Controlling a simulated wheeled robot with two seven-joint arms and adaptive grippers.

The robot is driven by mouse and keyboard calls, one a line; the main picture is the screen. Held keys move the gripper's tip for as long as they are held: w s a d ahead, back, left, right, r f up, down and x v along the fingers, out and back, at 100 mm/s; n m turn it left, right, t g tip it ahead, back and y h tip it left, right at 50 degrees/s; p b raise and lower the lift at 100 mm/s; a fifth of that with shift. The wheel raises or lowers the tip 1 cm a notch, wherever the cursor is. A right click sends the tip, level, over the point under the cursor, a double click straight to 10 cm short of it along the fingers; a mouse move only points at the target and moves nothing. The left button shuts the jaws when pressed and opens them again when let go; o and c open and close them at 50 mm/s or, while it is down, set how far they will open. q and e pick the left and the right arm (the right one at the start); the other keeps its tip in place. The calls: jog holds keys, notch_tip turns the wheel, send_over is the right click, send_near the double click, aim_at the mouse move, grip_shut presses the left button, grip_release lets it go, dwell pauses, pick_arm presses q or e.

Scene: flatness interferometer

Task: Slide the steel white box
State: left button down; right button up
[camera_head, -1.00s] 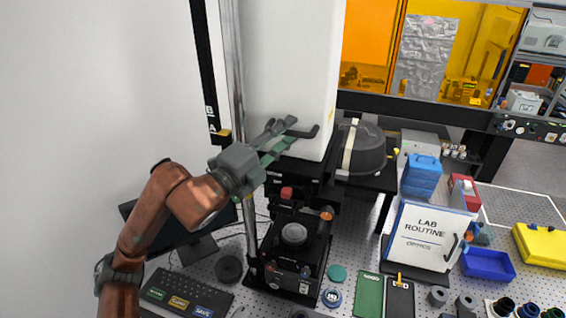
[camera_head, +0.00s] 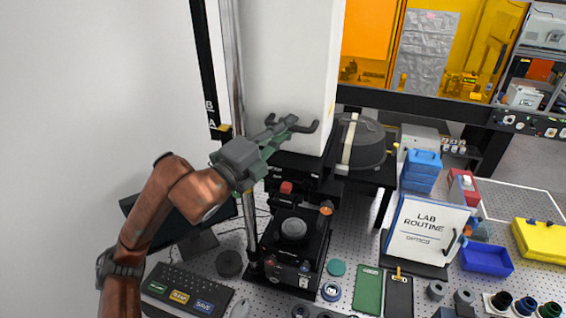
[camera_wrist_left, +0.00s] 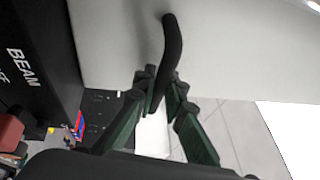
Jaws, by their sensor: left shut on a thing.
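The tall white box (camera_head: 285,75) stands on a vertical steel post (camera_head: 232,100), above a black instrument base. A black bar handle (camera_head: 306,127) sticks out near its lower edge. My left gripper (camera_head: 284,127) is shut on that handle at the box's lower front. In the left wrist view the white box (camera_wrist_left: 230,45) fills the top, and the green fingers of my left gripper (camera_wrist_left: 162,85) close around the lower end of the black handle (camera_wrist_left: 173,45). My right gripper is not in either view.
A dark domed case (camera_head: 361,145) stands close on the right.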

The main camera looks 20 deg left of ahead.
aim_at(301, 97)
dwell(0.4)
pick_arm(q)
jog(key=shift+r+p, duration=0.7)
jog(key=shift+r, duration=1.45)
jog(key=shift+f, duration=0.15)
jog(key=shift+r, duration=0.2)
jog(key=shift+r+p, duration=0.35)
jog(key=shift+r, duration=0.1)
jog(key=c, duration=2)
grip_release()
jog(key=shift+f, duration=0.15)
